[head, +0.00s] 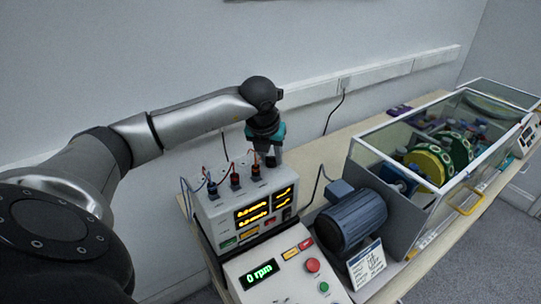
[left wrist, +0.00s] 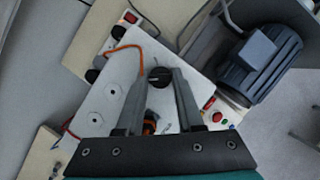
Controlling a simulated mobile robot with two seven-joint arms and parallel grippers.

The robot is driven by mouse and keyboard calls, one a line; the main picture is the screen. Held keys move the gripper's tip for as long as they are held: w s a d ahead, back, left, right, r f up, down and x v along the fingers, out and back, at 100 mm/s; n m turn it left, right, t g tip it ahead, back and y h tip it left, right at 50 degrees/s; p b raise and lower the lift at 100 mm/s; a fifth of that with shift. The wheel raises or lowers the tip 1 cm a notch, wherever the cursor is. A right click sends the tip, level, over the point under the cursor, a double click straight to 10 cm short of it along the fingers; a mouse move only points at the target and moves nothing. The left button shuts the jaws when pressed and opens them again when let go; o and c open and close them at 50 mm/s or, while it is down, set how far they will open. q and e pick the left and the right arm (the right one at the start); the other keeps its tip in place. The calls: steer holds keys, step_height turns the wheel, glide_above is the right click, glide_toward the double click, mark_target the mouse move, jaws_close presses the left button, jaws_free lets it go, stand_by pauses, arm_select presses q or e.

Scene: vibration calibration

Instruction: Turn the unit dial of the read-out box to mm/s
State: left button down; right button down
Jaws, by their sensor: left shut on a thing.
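The read-out box (head: 225,208) is a pale box with glowing yellow displays on its front, standing on the bench. My left gripper (head: 270,161) points down at the right back part of its top. In the left wrist view the unit dial, a round black knob (left wrist: 159,77) with a pale mark, sits between the two fingertips of my left gripper (left wrist: 160,78). The gripper is shut on the dial. The dial's lettering is too small to read. In the head view the gripper largely hides the dial. My right gripper is not in view.
Plugs with cables (head: 235,180) stand on the box top left of the gripper. A control panel (head: 268,274) reading 0 rpm is in front. A blue-grey motor (head: 350,219) and a clear-walled enclosure (head: 376,150) stand to the right. Bare bench shows behind.

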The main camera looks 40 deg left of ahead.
arm_select(q)
steer(key=c, duration=0.5)
jaws_free()
steer(key=shift+c, duration=0.2)
steer(key=shift+r, duration=0.1)
steer(key=v, duration=1.5)
steer(key=shift+b, duration=0.4)
steer(key=shift+s, duration=0.15)
